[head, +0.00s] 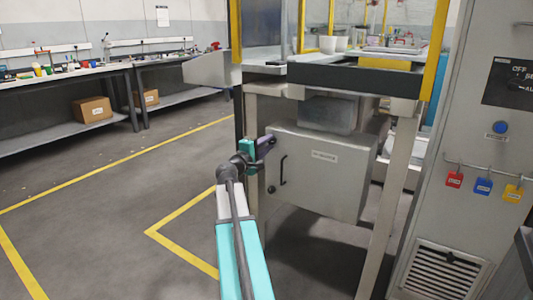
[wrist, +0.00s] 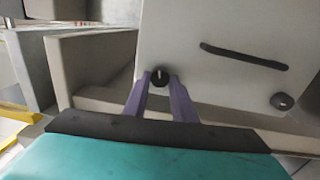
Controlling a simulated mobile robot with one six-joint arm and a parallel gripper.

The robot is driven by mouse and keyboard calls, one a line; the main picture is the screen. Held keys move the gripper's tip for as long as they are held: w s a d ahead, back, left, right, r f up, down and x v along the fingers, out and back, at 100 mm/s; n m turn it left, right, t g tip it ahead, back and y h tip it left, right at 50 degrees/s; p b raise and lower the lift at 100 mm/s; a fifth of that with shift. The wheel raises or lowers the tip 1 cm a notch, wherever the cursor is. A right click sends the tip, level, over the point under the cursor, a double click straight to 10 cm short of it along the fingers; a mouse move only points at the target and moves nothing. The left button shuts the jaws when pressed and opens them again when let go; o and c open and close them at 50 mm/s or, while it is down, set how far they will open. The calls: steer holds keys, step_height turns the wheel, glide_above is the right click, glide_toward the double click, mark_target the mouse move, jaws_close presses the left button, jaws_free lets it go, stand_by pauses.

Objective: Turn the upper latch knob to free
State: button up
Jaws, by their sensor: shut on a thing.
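The upper latch knob (wrist: 160,76) is small, round and black with a short pale mark, near the edge of a grey cabinet door (wrist: 225,45). In the wrist view the two purple fingers of my gripper (wrist: 161,82) sit on either side of it, shut on it.
A black bar handle (head: 283,170) stands out between the two knobs. The cabinet hangs under a machine table with a steel leg (head: 390,200). A control panel (head: 440,120) with padlocks stands at the right. The floor to the left is clear.

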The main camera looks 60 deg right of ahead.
steer(key=shift+m+b, duration=1.15)
steer(key=shift+m, duration=0.05)
steer(key=o, duration=1)
steer(key=shift+o, duration=0.2)
steer(key=a+p, duration=0.4)
steer(key=a, duration=0.9)
steer(key=shift+a+f, duration=0.3)
steer(key=shift+a, duration=0.1)
steer(key=shift+w+r, duration=0.1)
steer(key=shift+r, duration=0.05)
